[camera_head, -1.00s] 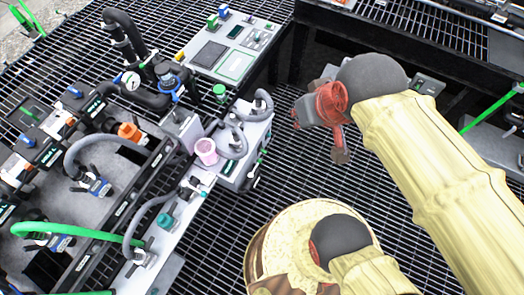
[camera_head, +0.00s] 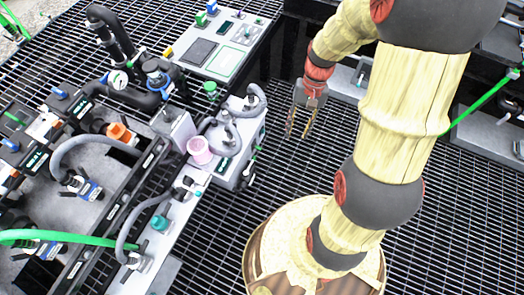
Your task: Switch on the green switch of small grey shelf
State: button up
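A light grey panel-like shelf (camera_head: 240,28) stands at the top centre, with a small green switch (camera_head: 201,19) and a blue one (camera_head: 212,7) at its far left edge. I cannot tell whether the green one is on or off. A round green knob (camera_head: 210,88) is at the panel's near side. I cannot tell for sure which unit is the small grey shelf. My gripper (camera_head: 297,135) hangs with its fingers pointing down over the dark grating, right of the panel and apart from it. Its two fingers are spread and nothing is between them.
A grey box with curved hoses (camera_head: 237,140) and a pink cup (camera_head: 200,150) stand left of my gripper. Black pipes with a gauge (camera_head: 118,79) and a hose manifold fill the left. A dark frame runs behind my gripper. Open grating (camera_head: 225,235) lies in the middle.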

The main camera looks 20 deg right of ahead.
aim_at(258, 148)
jog(key=w+a+f+m+t+y+b, duration=0.15)
jog(key=f+m+y, duration=0.35)
jog(key=f, duration=1.2)
jog(key=w+a+f+m+t+y+b, duration=0.1)
jog(key=a+f+m+t+y, duration=0.35)
jog(key=f, duration=1.25)
jog(key=w+f+m+t+y+b, duration=0.1)
jog(key=f+m+y, duration=0.4)
jog(key=f, duration=1.2)
jog(key=w+f+m+t+h, duration=0.3)
jog(key=w+f+m+t, duration=0.1)
jog(key=w+m, duration=0.1)
jog(key=w+d+r+m+t+h, duration=0.2)
jog(key=w+d+r+t, duration=0.2)
jog(key=w+d, duration=0.35)
jog(key=b+x, duration=0.1)
jog(key=x, duration=0.7)
jog(key=shift+s+a, duration=0.2)
jog(key=shift+s, duration=0.05)
jog(key=shift+y, duration=0.25)
jog(key=c, duration=0.3)
grip_shut()
